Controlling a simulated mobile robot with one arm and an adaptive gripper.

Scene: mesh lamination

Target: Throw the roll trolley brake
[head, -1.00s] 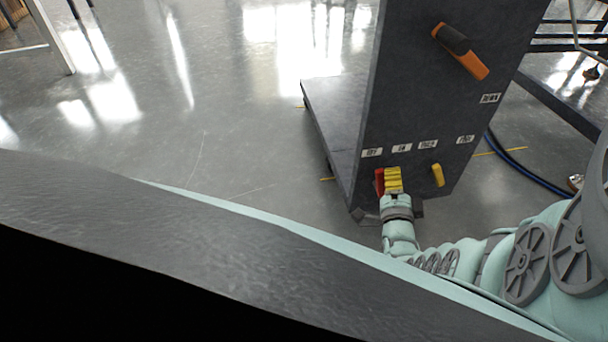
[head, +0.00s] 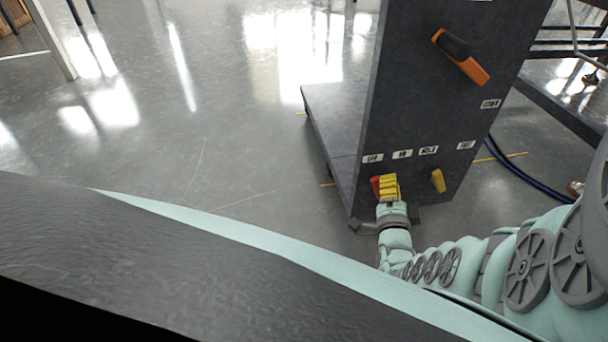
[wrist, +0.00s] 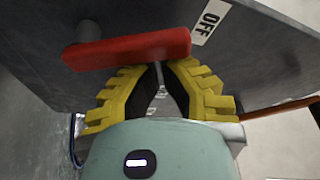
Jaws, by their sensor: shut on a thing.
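A red lever (head: 375,187) sits low on the dark grey upright panel (head: 420,95). In the wrist view the lever (wrist: 128,50) lies across the tips of my yellow fingers, slightly tilted, with its left end at a round grey pivot (wrist: 82,30). My gripper (head: 388,185) is shut on the lever; the fingertips (wrist: 165,66) are partly hidden behind it. A white label reading OFF (wrist: 209,20) is on the panel just right of the lever's right end. Which mark the lever points to is not clear.
A yellow handle (head: 438,181) stands right of my gripper, and an orange and black handle (head: 461,57) is higher on the panel. A flat grey platform (head: 330,115) extends at left. Blue hoses (head: 515,175) lie at right. Open floor (head: 200,120) is at left.

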